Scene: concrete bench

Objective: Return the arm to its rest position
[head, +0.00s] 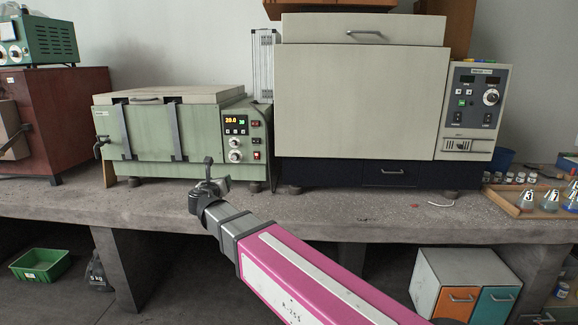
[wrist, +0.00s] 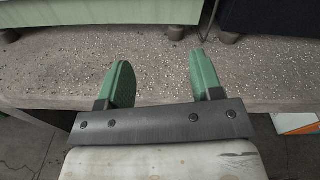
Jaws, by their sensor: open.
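My gripper (head: 207,182) is at the end of my pink arm, in front of the concrete bench (head: 330,217) and near its front edge in the head view. In the wrist view, the two green fingers of my gripper (wrist: 160,78) stand wide apart with nothing between them. Bare bench top shows between and beyond the fingers. The arm reaches in from the lower right of the head view.
A green heated bath (head: 180,140) and a large beige oven (head: 360,105) stand behind my gripper. A wooden tray (head: 522,210) with flasks is at the right. Below are a green crate (head: 40,265) and a drawer cabinet (head: 465,270). The bench front strip is mostly clear.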

